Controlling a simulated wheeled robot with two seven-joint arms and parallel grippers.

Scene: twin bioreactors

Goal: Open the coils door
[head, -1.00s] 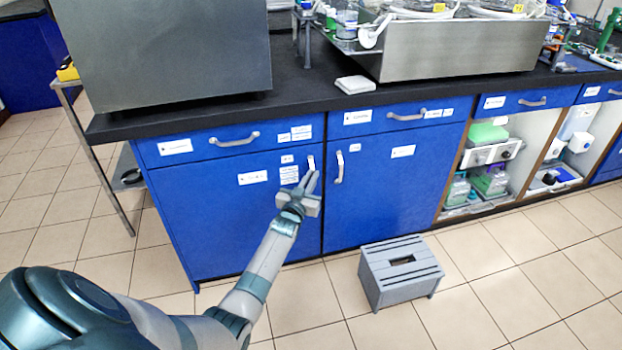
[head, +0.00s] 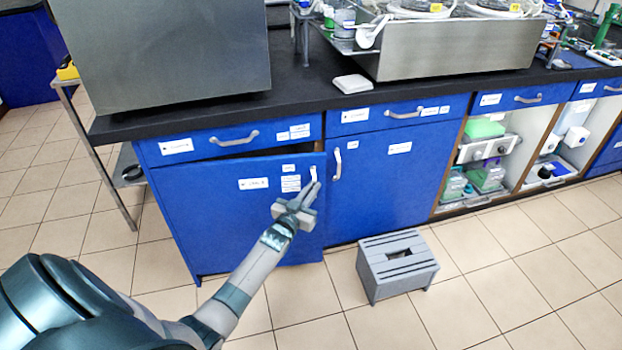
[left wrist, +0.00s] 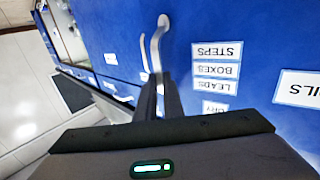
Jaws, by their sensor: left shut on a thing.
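The coils door (head: 225,215) is the blue left cabinet door under the counter, with white labels on it; part of a label reading "ILS" shows upside down in the left wrist view (left wrist: 302,90). The door stands slightly ajar, with a dark gap along its top edge. Its metal handle (head: 313,172) is upright near the door's right edge and also shows in the left wrist view (left wrist: 156,42). My left gripper (head: 310,189) is shut on this handle, and its fingers partly hide it. My right gripper is not in view.
A grey step stool (head: 397,265) stands on the tiled floor right of the door. The neighbouring blue door (head: 375,185) is shut. A drawer (head: 232,139) sits above the coils door. A metal trolley (head: 97,150) stands at the left. Floor before the door is clear apart from my arm.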

